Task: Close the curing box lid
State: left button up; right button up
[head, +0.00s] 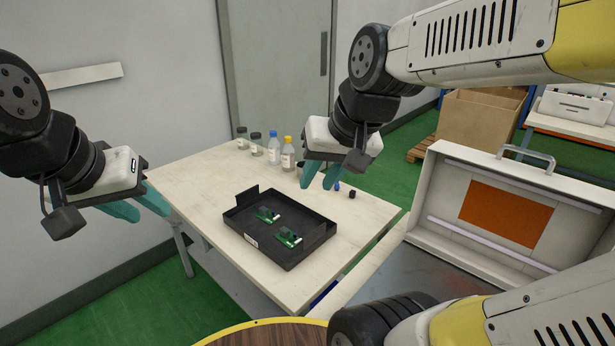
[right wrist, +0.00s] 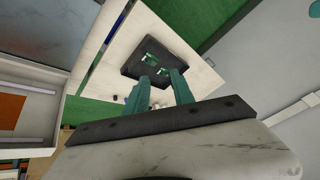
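The curing box stands at the right of the head view. Its white lid (head: 450,205) is open and raised, with a metal handle (head: 526,158) on its top edge and an orange panel (head: 505,216) on its inner face. The box's grey lower part (head: 425,275) is partly hidden by my arm. The lid also shows at the left edge of the right wrist view (right wrist: 22,105). My right gripper (head: 321,178) is open and empty above the table, left of the lid and apart from it. My left gripper (head: 143,207) is open and empty at the table's left edge.
A wooden table (head: 200,170) holds a black tray (head: 290,258) with two green circuit boards (head: 268,214). Several bottles (head: 287,154) stand at its back. A cardboard box (head: 478,122) and a bench (head: 570,128) are behind the lid. A round brown surface (head: 265,335) is at the front.

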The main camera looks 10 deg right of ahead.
aim_at(506, 211)
jog(key=z, duration=2.1)
jog(key=i+u, duration=0.2)
jog(key=k, duration=0.1)
